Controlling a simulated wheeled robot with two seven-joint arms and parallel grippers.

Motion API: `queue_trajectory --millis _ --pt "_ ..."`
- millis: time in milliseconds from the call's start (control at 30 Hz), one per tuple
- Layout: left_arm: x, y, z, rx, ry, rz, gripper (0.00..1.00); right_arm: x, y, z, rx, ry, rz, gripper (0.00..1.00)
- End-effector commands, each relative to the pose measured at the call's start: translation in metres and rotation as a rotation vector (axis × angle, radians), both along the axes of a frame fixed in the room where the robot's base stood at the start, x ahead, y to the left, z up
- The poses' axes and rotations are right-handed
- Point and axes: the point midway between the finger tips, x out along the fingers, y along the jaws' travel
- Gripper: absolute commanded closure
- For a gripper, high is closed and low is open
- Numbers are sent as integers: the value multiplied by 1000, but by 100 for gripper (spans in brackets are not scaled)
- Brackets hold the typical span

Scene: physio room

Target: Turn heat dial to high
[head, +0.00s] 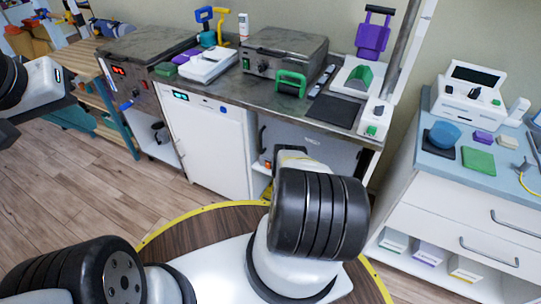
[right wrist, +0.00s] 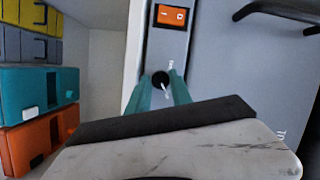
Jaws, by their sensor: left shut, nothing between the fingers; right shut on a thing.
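The heat dial (right wrist: 161,79) is a small round black knob with a white pointer mark, on a narrow dark panel below a lit orange-red display (right wrist: 172,16). My right gripper (right wrist: 162,88) has its two teal fingers on either side of the dial and is shut on it. The pointer mark seems to slant down to the right; the dial's scale is too small to read. In the head view my right arm covers the right gripper and the dial. My left gripper (head: 35,108) is at the left edge of the head view, shut and empty, away from the dial.
The dial's grey cabinet (head: 312,150) stands under the counter (head: 300,102), beside a white cabinet (head: 210,140). Teal (right wrist: 40,90) and orange (right wrist: 38,138) boxes sit on a shelf to the left. A drawer unit (head: 450,215) stands at the right. Wooden floor at left is clear.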

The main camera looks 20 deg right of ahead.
Motion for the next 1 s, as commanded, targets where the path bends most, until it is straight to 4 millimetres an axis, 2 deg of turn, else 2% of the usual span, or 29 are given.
queue_trajectory --millis 567,600,1000 --pt "0 0 0 0 0 0 100 1 2 -1 19 -20 5 100" --pt "0 0 0 0 0 0 100 0 2 -1 19 -20 5 66" --pt "0 0 0 0 0 0 100 1 1 0 18 -21 2 65"
